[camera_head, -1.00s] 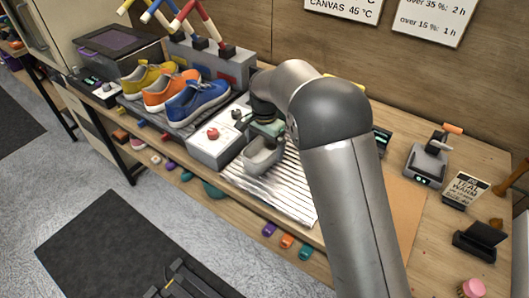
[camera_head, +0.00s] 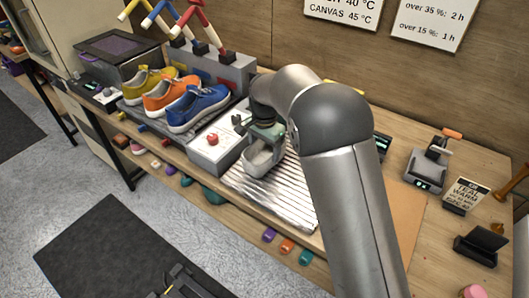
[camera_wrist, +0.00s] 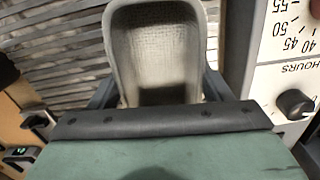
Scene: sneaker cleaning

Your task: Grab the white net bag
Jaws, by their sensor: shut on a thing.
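The white net bag (camera_wrist: 155,50) shows as a pale, woven, open-topped shape in the wrist view, right in front of my gripper (camera_wrist: 158,100). My gripper's dark fingers lie on both sides of its near end and are shut on it. In the head view the bag (camera_head: 262,158) looks light grey and hangs below my gripper (camera_head: 264,136), over the left end of the ribbed metal rack. My arm hides part of the rack. I cannot tell whether the bag touches the rack.
The ribbed rack (camera_head: 285,200) lies under the bag. A grey control box (camera_head: 212,148) with a red knob stands close on its left; its dial panel (camera_wrist: 290,60) shows in the wrist view. Yellow, orange and blue sneakers (camera_head: 197,107) stand further left.

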